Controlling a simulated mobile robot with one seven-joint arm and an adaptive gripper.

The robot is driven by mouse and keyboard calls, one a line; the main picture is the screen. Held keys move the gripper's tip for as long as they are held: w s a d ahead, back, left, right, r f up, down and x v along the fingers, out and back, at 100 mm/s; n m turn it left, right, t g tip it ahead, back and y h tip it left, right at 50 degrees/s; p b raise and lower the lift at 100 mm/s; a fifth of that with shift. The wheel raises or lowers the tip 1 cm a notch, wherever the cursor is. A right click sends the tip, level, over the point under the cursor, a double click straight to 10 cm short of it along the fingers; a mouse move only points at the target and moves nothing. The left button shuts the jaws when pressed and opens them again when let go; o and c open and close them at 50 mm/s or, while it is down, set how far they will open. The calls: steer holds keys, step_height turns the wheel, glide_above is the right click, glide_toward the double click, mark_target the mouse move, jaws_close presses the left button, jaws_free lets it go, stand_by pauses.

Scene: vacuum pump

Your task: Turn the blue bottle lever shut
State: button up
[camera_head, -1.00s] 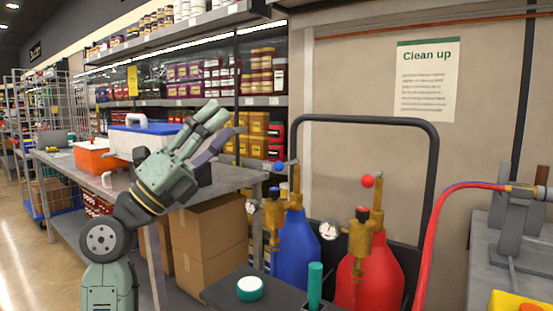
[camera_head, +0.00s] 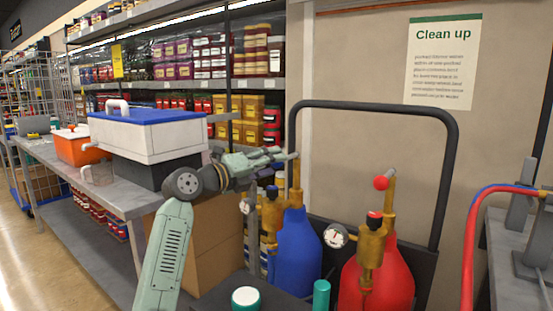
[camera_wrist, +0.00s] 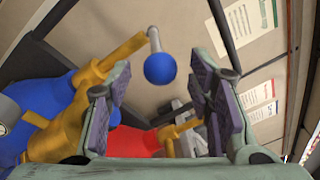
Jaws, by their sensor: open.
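The blue bottle (camera_head: 296,245) stands on a cart in the head view, with a brass valve (camera_head: 272,215) on top. Its lever ends in a blue ball (camera_wrist: 160,68), seen in the wrist view on a short metal rod (camera_wrist: 154,38) joined to the brass pipe (camera_wrist: 120,55). My gripper (camera_head: 285,156) is at the top of the brass pipe and hides the ball in the head view. In the wrist view my gripper (camera_wrist: 163,95) is open, with the blue ball ahead, in the gap between the fingers. Contact cannot be told.
A red bottle (camera_head: 376,275) with a red lever ball (camera_head: 381,183) stands to the right. A black cart handle (camera_head: 375,106) arches behind both. A bench (camera_head: 130,195) with a blue-lidded cooler (camera_head: 147,140) is left. A red hose (camera_head: 468,250) hangs at right.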

steer(key=shift+x, duration=1.25)
steer(key=shift+c, duration=0.5)
jaws_close()
